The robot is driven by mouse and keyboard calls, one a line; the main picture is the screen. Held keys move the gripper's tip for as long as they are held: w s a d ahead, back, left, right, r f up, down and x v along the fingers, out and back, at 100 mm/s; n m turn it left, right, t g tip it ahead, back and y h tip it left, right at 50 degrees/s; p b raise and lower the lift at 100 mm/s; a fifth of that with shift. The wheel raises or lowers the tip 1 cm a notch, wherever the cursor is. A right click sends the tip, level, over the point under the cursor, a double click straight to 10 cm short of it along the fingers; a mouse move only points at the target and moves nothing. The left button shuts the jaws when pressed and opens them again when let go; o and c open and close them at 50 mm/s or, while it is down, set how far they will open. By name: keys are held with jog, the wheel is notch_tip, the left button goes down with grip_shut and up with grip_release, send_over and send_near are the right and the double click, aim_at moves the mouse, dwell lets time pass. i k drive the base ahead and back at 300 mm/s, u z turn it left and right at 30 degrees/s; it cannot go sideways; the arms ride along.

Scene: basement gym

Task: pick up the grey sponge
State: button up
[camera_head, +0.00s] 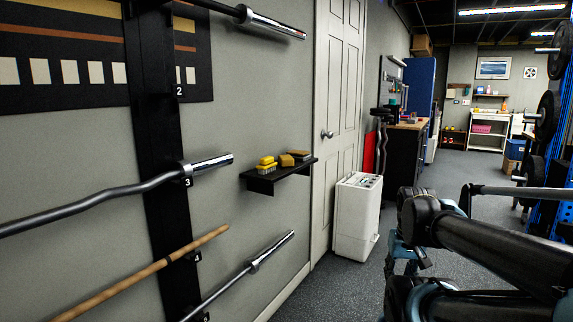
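No plainly grey sponge can be made out. A small dark wall shelf (262,184) left of the door holds several small items. A yellow block (266,160) sits above white bristles at its left. A yellow-brown sponge-like block (287,160) is in the middle. A darker brownish block (300,153) is at the right, partly behind the middle one; its true colour is hard to tell. My folded arm fills the lower right, well apart from the shelf. I cannot make out my gripper's fingers.
A rack of bars (158,180) stands at the left; bar ends reach out near the shelf. A white bin-like cabinet (356,218) stands by the closed door (338,100). A workbench (405,150) is further back. Dark floor (350,285) is open in front of the cabinet.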

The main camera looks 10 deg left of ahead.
aim_at(285, 160)
jog(key=i, duration=0.95)
